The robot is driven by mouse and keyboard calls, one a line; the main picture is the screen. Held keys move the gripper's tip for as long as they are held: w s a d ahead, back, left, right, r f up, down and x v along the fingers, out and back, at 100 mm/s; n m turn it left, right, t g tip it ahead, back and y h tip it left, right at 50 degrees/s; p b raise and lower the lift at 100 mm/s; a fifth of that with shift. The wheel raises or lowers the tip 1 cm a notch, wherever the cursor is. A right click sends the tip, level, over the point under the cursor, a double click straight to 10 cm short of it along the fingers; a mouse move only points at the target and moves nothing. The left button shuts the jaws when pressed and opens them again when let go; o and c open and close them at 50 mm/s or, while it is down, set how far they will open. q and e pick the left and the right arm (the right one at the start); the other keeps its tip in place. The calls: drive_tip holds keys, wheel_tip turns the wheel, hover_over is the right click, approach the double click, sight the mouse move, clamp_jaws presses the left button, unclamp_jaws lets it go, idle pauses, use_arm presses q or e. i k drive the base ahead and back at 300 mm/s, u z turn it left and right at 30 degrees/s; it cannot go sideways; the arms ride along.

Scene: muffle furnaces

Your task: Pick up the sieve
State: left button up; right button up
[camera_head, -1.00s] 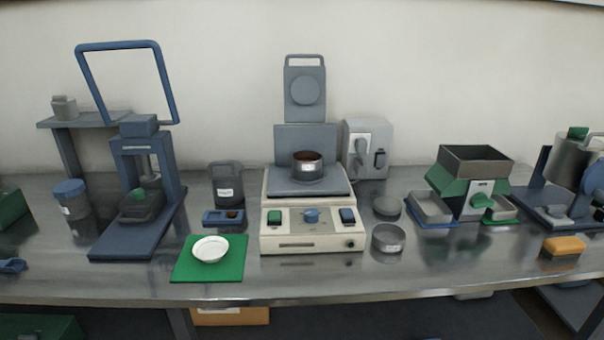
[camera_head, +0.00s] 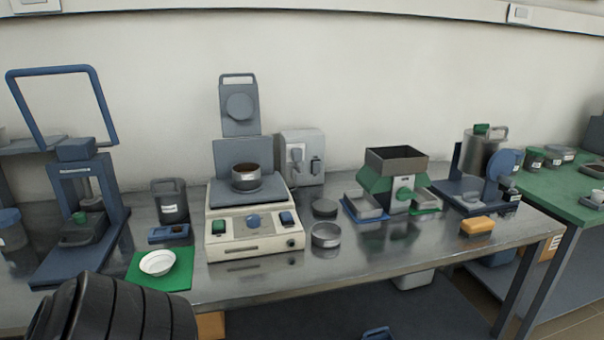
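A round, shallow grey metal vessel with a pale label, which looks like the sieve (camera_head: 326,235), stands on the steel bench just right of the cream machine. A flat dark grey disc (camera_head: 325,207) lies behind it, apart from it. Another round metal pan with brown contents (camera_head: 246,177) sits on top of the cream machine (camera_head: 250,243); I cannot tell whether it is also a sieve. Neither of my grippers shows in the head view.
A green mat (camera_head: 178,276) with a white dish (camera_head: 157,262) lies left of the machine. The bench front (camera_head: 380,262) right of the sieve is clear.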

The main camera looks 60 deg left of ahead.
sight(245, 171)
drive_tip(key=z, duration=0.05)
drive_tip(key=i, duration=1.15)
drive_tip(key=u, duration=2)
